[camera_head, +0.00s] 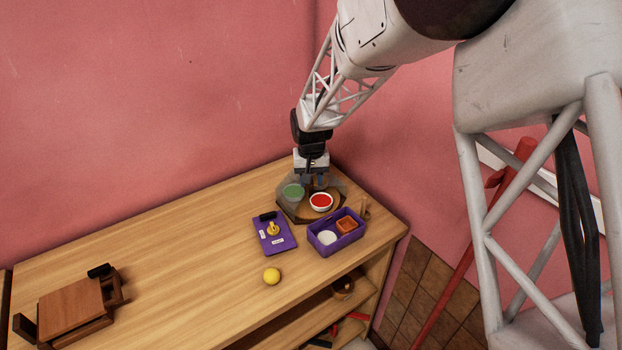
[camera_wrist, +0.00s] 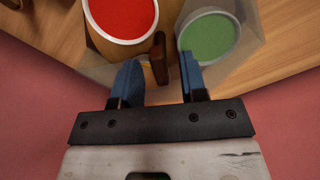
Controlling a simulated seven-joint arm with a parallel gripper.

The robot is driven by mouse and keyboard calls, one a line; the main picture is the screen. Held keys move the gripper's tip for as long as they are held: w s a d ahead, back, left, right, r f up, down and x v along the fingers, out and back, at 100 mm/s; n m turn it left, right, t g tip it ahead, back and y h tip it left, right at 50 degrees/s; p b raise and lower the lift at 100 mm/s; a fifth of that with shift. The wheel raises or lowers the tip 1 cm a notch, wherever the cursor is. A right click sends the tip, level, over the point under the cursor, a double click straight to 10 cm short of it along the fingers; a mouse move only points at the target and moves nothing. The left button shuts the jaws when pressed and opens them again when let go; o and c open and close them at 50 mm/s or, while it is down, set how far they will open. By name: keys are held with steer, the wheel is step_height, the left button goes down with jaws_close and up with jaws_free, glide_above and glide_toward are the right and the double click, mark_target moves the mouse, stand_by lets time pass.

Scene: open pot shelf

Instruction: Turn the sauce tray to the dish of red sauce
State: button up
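The sauce tray (camera_head: 290,213) is a dark angular base at the back right of the table, with a round wooden top. A white dish of red sauce (camera_head: 321,201) sits uncovered on its front right side. A dish of green sauce (camera_head: 293,192) at the left looks dulled, as if under a see-through cover. Both the red dish (camera_wrist: 122,15) and green dish (camera_wrist: 208,38) show in the wrist view. My gripper (camera_wrist: 160,72) is open at the tray's back edge. A brown upright peg (camera_wrist: 159,60) shows between its blue fingertips, with gaps on both sides; contact is not visible.
A purple bin (camera_head: 325,247) with a white round thing and an orange dish stands in front of the tray. A purple board (camera_head: 268,240) with a yellow knob is left of it. A yellow ball (camera_head: 271,276) lies in front. A wooden box (camera_head: 72,305) stands far left; the table between is clear.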

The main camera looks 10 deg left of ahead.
steer(key=shift+r, duration=0.1)
steer(key=shift+r, duration=3.8)
steer(key=shift+s+d+r, duration=0.15)
steer(key=shift+d+r, duration=0.1)
steer(key=shift+d, duration=0.05)
steer(key=s+d+r+m, duration=0.1)
steer(key=s+d+r, duration=0.35)
steer(key=d, duration=0.25)
steer(key=s+d+r+t, duration=0.1)
steer(key=s+d+r, duration=0.3)
steer(key=s+d, duration=0.25)
steer(key=s+d+r+m, duration=0.1)
steer(key=s+d+r, duration=0.35)
steer(key=d, duration=0.25)
steer(key=s+d, duration=0.3)
steer(key=s, duration=0.4)
steer(key=s+d+t, duration=0.1)
steer(key=s+d, duration=0.3)
steer(key=s, duration=0.3)
steer(key=s+d+m, duration=0.1)
steer(key=s+d, duration=0.3)
steer(key=s, duration=0.3)
steer(key=shift+s+d+f+t, duration=0.25)
steer(key=shift+s+f+t, duration=0.05)
steer(key=shift+s, duration=0.05)
